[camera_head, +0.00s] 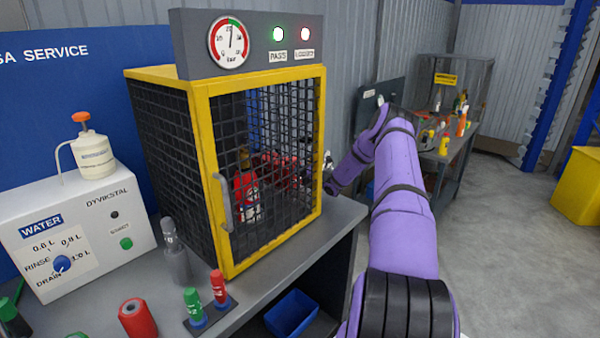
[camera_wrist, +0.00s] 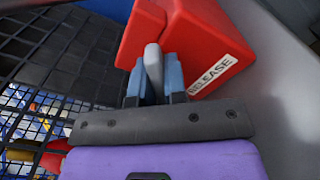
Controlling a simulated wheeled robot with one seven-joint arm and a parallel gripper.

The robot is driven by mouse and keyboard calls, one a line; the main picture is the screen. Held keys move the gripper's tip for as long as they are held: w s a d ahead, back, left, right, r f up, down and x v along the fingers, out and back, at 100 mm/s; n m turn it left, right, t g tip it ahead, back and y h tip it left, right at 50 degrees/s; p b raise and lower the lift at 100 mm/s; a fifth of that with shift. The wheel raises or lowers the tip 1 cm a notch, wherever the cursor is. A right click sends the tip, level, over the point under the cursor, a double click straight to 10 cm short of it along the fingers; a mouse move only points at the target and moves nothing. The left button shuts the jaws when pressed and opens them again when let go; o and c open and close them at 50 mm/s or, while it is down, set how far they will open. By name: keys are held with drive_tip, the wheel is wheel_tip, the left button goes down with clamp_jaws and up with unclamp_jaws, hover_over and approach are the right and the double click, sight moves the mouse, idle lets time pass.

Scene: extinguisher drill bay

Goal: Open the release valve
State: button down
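The release valve shows in the wrist view as a red block (camera_wrist: 190,38) with a white RELEASE label (camera_wrist: 213,77) and a light grey lever (camera_wrist: 153,65). My gripper (camera_wrist: 156,75) has its blue fingers on both sides of this lever, close against it, and looks shut on it. In the head view my purple arm reaches to the right side of the mesh cage (camera_head: 203,150); the valve and my fingertips cannot be made out clearly there. A red extinguisher (camera_head: 246,190) stands inside the cage, behind its yellow-framed door, which looks shut.
Above the cage are a pressure gauge (camera_head: 229,42), needle near upright, a lit green PASS lamp (camera_head: 278,34) and a second, reddish lamp (camera_head: 306,33). A white water unit (camera_head: 80,235) stands left on the bench. Floor at right (camera_head: 500,240) is clear.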

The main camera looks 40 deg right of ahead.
drive_tip(key=shift+n, duration=2)
drive_tip(key=c, duration=1.2)
unclamp_jaws()
drive_tip(key=shift+o, duration=0.2)
drive_tip(key=shift+s, duration=0.1)
drive_tip(key=s, duration=0.7)
drive_tip(key=s+d, duration=0.1)
drive_tip(key=s, duration=0.2)
drive_tip(key=shift+s, duration=0.3)
drive_tip(key=shift+f, duration=0.1)
